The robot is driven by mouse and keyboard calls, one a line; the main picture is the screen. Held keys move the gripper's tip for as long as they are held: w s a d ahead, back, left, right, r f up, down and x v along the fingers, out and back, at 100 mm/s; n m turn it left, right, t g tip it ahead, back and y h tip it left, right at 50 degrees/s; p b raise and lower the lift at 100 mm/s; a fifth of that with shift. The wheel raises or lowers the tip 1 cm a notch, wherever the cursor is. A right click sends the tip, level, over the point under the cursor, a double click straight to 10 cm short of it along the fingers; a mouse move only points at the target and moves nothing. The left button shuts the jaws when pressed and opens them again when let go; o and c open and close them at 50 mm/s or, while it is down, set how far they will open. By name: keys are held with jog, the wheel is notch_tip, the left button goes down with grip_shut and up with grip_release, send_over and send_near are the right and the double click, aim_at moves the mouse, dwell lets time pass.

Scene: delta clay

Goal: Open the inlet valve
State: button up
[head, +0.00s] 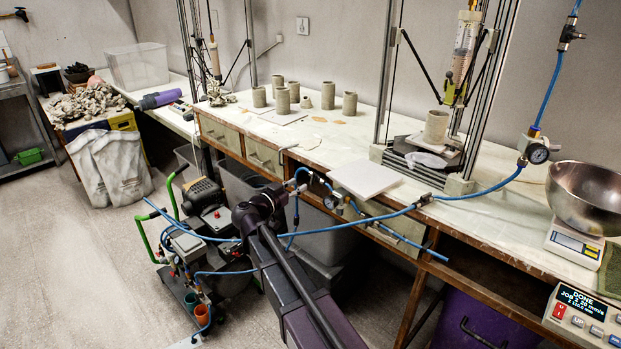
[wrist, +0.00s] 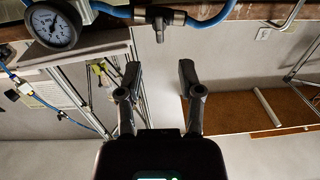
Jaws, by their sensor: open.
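A metal valve-like fitting (wrist: 166,18) sits in the blue air line at the top of the wrist view, with a short stub pointing down; I take it to be the inlet valve. I cannot tell whether it is open or closed. A round pressure gauge (wrist: 52,25) is to its left on the same line. In the head view my arm hides most of the gripper.
The wooden bench (head: 340,141) carries several clay cups and a printer frame. A white slab (head: 364,179) lies near its front edge. Blue hoses (head: 350,224) cross in front of the bench. A compressor cart (head: 205,240) stands left of my arm. Open floor lies at left.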

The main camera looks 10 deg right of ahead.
aim_at(312, 177)
jog(key=shift+x, duration=3.25)
grip_shut()
